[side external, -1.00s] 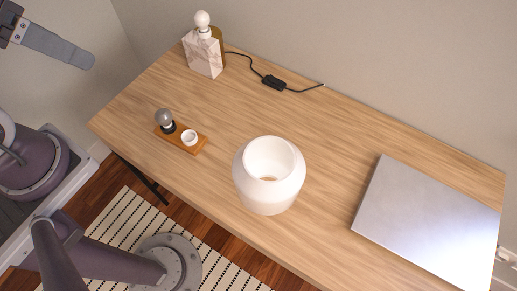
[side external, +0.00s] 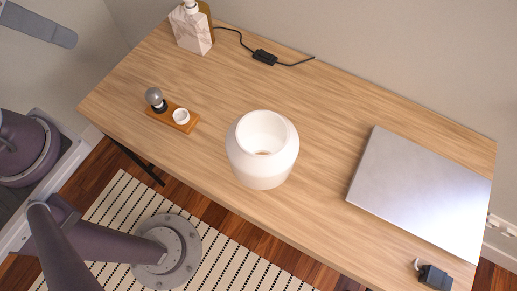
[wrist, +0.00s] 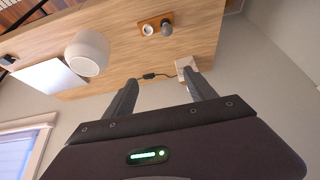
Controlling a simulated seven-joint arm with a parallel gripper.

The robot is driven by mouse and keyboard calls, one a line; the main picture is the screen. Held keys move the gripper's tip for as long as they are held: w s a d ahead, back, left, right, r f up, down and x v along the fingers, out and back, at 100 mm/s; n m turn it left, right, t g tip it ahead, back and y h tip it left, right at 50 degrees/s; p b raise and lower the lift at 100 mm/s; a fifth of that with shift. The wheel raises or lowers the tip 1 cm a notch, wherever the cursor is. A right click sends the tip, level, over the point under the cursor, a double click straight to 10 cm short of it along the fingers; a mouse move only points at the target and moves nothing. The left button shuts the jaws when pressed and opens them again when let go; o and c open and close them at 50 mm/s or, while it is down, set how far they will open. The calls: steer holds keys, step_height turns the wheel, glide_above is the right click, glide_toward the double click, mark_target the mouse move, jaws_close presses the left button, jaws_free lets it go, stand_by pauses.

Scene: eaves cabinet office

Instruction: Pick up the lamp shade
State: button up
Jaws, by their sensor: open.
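The white rounded lamp shade (side external: 262,168) stands upright on the wooden desk near its front edge, with its wide round opening facing up. It also shows in the wrist view (wrist: 88,50), at upper left. The marble lamp base (side external: 192,33) with a white bulb stands at the desk's back left, its top cut off by the frame. My gripper (wrist: 160,79) is open and empty in the wrist view, its two dark fingers apart and clear of the shade.
A small wooden tray (side external: 165,117) with a grey bulb and a white cup is left of the shade. A silver laptop (side external: 422,190) lies at right. A black cord with a switch (side external: 264,57) runs along the back. A dark plug-like item (side external: 434,277) sits at the front right corner.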

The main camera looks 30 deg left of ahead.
steer(key=shift+c, duration=0.5)
steer(key=shift+c, duration=1)
